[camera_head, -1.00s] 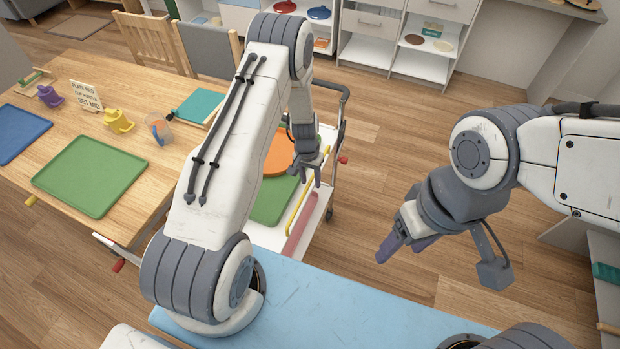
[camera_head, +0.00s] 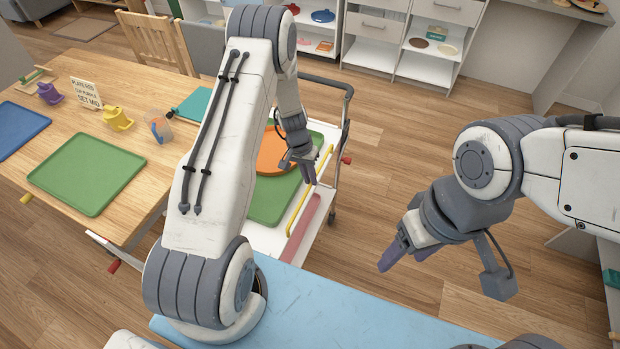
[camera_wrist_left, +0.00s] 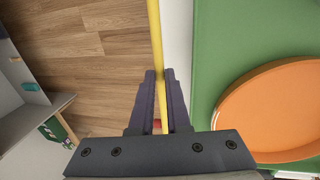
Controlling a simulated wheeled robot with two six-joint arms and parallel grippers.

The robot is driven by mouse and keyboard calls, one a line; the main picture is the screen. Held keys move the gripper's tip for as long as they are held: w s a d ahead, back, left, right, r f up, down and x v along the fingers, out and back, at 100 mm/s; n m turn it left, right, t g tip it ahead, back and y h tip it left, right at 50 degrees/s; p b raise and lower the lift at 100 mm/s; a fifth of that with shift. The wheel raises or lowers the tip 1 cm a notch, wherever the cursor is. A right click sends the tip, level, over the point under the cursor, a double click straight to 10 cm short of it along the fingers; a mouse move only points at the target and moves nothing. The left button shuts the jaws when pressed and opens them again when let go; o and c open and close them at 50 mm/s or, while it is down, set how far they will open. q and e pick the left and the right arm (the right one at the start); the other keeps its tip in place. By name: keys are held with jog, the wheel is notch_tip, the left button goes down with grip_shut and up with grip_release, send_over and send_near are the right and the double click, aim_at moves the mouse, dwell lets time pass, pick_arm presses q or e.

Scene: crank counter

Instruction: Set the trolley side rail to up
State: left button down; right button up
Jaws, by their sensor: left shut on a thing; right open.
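The trolley (camera_head: 262,238) stands beyond the blue surface, with a white frame and a dark push handle. Its side rail (camera_head: 322,165) is a yellow bar along the right side; I cannot tell its exact height. My left gripper (camera_head: 309,178) is at the rail, and in the left wrist view the yellow rail (camera_wrist_left: 155,40) runs between its fingers (camera_wrist_left: 161,95). The gripper is shut on the rail and hides part of it. My right gripper (camera_head: 396,256) is open and empty, over the floor to the right, apart from the trolley.
A green tray (camera_head: 265,205) and an orange round dish (camera_head: 270,158) lie on the trolley. A wooden table (camera_head: 125,210) with trays, cups and a sign (camera_head: 86,94) stands at left. A blue surface (camera_head: 330,305) is in front. Floor right of the trolley is clear.

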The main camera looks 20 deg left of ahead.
pick_arm(q)
jog(key=c, duration=0.9)
grip_release()
jog(key=shift+s+a, duration=0.1)
jog(key=shift+r, duration=0.5)
jog(key=b+v, duration=0.2)
jog(key=v, duration=0.7)
jog(key=shift+a+r, duration=0.1)
jog(key=shift+r, duration=0.1)
